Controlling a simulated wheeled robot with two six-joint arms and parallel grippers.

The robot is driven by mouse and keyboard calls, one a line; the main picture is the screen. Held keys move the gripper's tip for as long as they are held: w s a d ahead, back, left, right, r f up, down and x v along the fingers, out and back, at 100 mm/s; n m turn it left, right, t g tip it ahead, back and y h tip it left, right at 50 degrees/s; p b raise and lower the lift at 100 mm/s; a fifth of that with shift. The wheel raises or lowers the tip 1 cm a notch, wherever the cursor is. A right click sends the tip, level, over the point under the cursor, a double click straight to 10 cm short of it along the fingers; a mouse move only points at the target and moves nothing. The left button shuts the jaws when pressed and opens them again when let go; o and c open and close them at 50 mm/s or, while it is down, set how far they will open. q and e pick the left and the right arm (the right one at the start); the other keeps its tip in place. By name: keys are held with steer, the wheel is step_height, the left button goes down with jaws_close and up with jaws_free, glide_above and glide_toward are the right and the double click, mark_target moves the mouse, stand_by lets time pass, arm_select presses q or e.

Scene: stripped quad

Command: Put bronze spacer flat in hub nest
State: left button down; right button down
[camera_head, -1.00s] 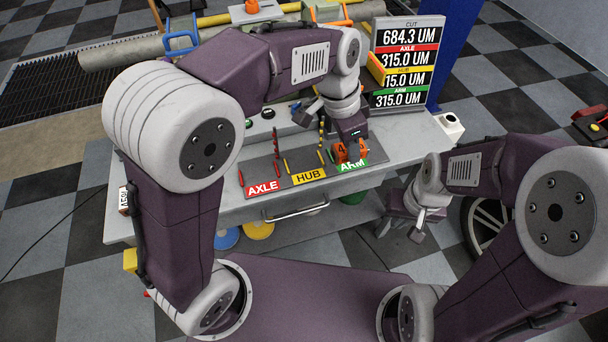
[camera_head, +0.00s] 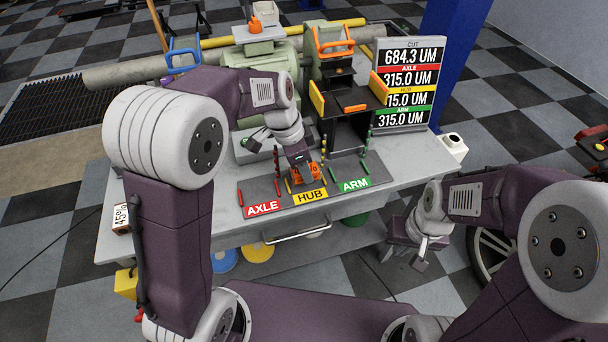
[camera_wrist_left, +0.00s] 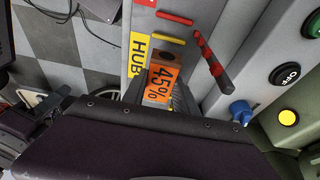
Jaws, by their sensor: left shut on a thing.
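The bronze spacer (camera_head: 307,173) is a brown block with an orange label. My left gripper (camera_head: 303,165) is shut on it, above the back part of the hub nest (camera_head: 310,196). In the left wrist view the spacer (camera_wrist_left: 161,80) shows its orange "45%" label and a brown end, beside the yellow HUB plate (camera_wrist_left: 138,54). I cannot tell whether the spacer touches the nest floor. My right gripper (camera_head: 405,258) is open and empty, off the bench's right front edge.
The axle nest (camera_head: 262,208) lies left of hub, the arm nest (camera_head: 354,185) right. Thin coloured posts, including a red striped one (camera_wrist_left: 212,62), stand close by. A black fixture with yellow sides (camera_head: 350,110) stands behind. A readout board (camera_head: 407,85) is at back right.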

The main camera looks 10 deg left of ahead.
mark_target(293, 172)
arm_select(q)
step_height(293, 172, down, 3)
steer(key=shift+r+b, duration=0.1)
steer(key=shift+b, duration=0.2)
steer(key=shift+r, duration=0.1)
steer(key=c, duration=1)
jaws_free()
steer(key=shift+o, duration=0.2)
steer(key=shift+r, duration=0.15)
steer(key=p+v, duration=0.3)
steer(key=v, duration=0.8)
steer(key=shift+r, duration=0.35)
